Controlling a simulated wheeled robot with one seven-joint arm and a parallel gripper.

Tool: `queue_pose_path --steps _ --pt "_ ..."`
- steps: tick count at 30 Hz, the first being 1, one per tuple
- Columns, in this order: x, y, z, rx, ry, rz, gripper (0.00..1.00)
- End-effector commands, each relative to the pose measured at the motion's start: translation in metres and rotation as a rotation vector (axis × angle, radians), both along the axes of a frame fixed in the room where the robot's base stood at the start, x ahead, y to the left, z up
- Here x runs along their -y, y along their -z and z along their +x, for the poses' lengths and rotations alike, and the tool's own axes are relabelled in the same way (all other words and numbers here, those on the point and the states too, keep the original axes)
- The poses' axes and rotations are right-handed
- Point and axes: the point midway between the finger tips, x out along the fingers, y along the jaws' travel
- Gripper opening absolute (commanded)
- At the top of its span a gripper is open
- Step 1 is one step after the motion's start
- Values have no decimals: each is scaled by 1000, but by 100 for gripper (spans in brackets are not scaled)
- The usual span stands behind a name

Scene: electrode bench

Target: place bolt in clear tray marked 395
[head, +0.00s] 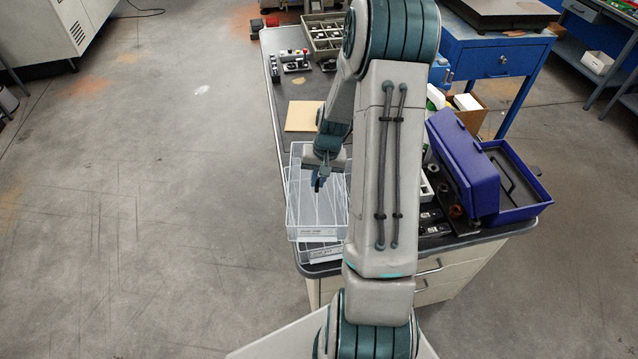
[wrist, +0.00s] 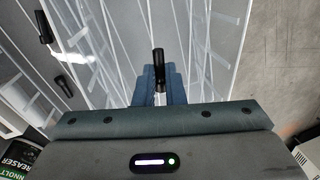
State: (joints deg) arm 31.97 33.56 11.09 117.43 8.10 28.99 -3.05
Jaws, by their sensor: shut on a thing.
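My gripper (head: 318,181) is over a clear tray (head: 300,228) on the bench in the head view. In the wrist view my gripper (wrist: 160,82) is shut on a black bolt (wrist: 158,60), which sticks out past the fingertips. Below it are the slanted dividers of a clear tray (wrist: 208,45). To the left, another clear tray section shows two loose dark bolts, one near the top (wrist: 45,27) and one lower (wrist: 64,82). The tray's front label is too small to read. I cannot tell how high the bolt is above the tray.
Another clear tray (head: 322,256) shows at the near edge of the bench (head: 283,92). A tan pad (head: 303,116) lies behind the trays. A blue toolbox (head: 462,165) stands at the right. A parts organizer (head: 325,37) sits at the back. My arm hides the bench middle.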

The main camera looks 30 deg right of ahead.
Motion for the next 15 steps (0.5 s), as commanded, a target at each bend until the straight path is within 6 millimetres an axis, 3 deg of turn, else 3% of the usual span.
queue_pose_path --steps 6,15 --pt "0 26 0 -2 -2 1 0" --pt "0 31 0 -1 -2 0 0"
